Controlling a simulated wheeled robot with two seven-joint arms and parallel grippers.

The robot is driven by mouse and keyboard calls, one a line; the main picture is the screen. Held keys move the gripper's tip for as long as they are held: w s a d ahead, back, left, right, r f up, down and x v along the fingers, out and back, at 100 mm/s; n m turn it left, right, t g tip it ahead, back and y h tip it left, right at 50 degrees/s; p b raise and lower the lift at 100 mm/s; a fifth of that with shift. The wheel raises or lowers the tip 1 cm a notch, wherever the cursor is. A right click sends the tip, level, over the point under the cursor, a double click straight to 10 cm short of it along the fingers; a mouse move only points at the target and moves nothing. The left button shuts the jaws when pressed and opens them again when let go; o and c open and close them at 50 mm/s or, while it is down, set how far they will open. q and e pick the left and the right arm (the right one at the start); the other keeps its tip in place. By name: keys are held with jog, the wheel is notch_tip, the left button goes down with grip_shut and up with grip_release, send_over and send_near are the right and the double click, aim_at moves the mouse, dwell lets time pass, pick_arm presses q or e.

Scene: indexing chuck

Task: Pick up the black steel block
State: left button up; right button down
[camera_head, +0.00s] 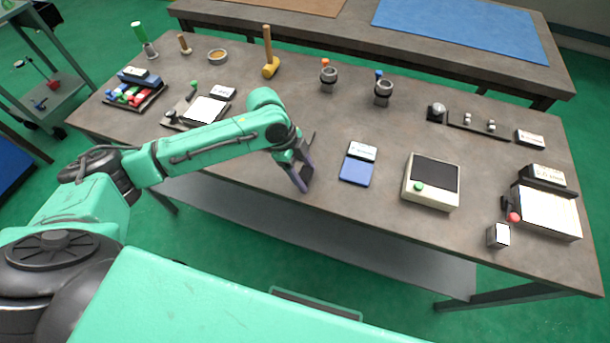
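A small dark block (491,237) with a bright white face stands near the front right edge of the table; it may be the black steel block, but I cannot tell for certain. Another dark piece (437,112), with a round metal top, stands at the back right. My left gripper (309,161) is over the front middle of the table, left of the blue pad, with its fingers apart and nothing seen between them. It is far from both dark pieces. My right gripper is not in view.
A blue pad (357,173) with a white label and a cream box (431,194) with a dark screen lie right of my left gripper. Two dark chucks (328,78) (383,95) and a mallet (270,68) stand farther back. A white-topped tray (548,212) is at the right.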

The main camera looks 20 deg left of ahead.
pick_arm(q)
grip_shut()
jog(key=shift+r, duration=0.15)
